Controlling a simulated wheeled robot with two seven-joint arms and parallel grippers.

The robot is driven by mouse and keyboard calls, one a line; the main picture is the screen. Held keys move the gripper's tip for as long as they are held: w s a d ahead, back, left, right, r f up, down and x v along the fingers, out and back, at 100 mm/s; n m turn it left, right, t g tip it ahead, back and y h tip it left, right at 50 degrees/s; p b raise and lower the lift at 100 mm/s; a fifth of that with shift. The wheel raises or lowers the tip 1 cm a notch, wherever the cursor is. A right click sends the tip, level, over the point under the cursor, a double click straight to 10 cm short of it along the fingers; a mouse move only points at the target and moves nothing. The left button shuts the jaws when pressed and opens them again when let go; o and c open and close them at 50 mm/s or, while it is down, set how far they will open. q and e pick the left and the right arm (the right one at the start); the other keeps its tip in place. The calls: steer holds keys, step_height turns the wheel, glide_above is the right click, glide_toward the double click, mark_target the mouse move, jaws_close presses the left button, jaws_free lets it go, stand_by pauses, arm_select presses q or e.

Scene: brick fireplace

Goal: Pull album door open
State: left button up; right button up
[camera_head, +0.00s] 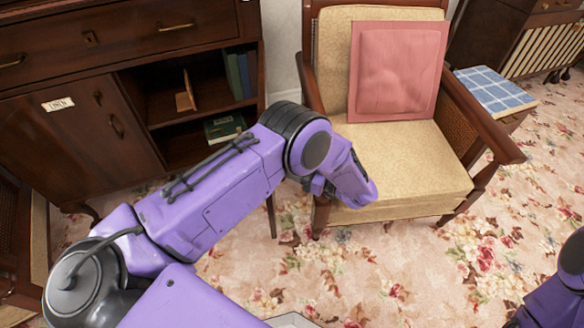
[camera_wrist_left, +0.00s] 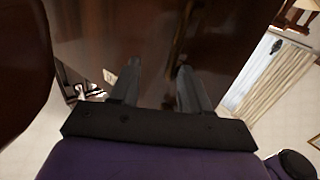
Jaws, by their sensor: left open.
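A dark wooden cabinet stands at the left in the head view. Its closed lower door (camera_head: 75,140) has a small white label (camera_head: 58,104), which seems to read "LINEN", and a curved metal handle (camera_head: 116,126). I cannot make out a door marked album. In the left wrist view, my left gripper (camera_wrist_left: 157,82) is open with nothing between its fingers. It faces a dark brown wooden surface (camera_wrist_left: 115,35); I cannot tell which piece of furniture this is. In the head view my left arm's bend hides part of the room, and its fingers are not clear. My right gripper is out of view.
An open compartment beside the door holds a green book (camera_head: 225,126) and other books. A wooden armchair (camera_head: 400,160) with a pink cushion (camera_head: 395,70) stands right of the cabinet. A blue checked item (camera_head: 492,90) lies at the right. The flowered carpet (camera_head: 400,260) in front is clear.

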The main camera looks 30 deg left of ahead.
arm_select(q)
steer(key=shift+w+a+r, duration=0.15)
steer(key=shift+w+a, duration=0.25)
steer(key=shift+w, duration=0.05)
steer(key=shift+d, duration=0.1)
steer(key=d+b, duration=0.9)
steer(key=d, duration=0.1)
steer(key=shift+d, duration=0.4)
